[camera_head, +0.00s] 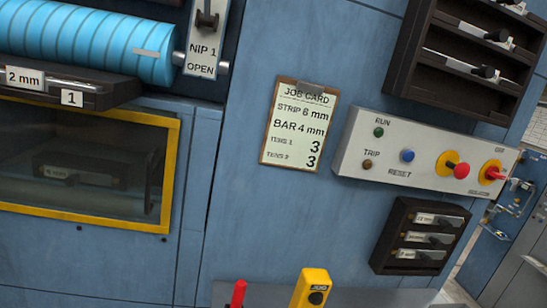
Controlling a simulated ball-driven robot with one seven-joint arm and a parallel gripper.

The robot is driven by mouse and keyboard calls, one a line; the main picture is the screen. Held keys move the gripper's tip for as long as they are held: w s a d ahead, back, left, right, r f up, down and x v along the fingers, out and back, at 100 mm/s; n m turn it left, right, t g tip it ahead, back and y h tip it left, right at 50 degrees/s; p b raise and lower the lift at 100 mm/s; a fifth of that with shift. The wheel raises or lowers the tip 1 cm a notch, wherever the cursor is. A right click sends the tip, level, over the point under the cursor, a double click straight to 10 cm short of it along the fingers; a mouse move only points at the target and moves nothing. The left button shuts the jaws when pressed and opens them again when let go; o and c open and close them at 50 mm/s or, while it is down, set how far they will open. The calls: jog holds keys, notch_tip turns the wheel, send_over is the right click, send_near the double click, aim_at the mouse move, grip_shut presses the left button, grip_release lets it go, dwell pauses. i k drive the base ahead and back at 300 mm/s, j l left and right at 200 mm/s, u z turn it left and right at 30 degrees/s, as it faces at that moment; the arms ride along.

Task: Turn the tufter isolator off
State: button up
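The isolator (491,173) is at the right end of a light grey control panel (348,160) in the right half of the view. It has a yellow round plate with a red handle that lies roughly sideways. A small "OFF" label is above it and a small label below it, too small to read surely. A red mushroom button (461,171) on a yellow plate is just left of it. Further left are a blue RESET button (407,155), a green RUN lamp (378,132) and a brown TRIP lamp (368,165). My gripper is not in view.
A dark rack (420,236) is below the panel, and a dark shelved rack (462,58) above. A job card (299,123) hangs left of the panel. A yellow box (312,288) and red stick (238,294) stand at the bottom. Metal fittings (516,187) show right of the isolator.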

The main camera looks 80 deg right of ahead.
aim_at(491, 173)
jog(key=j+z, duration=0.15)
jog(key=z, duration=2.7)
jog(key=l, duration=0.1)
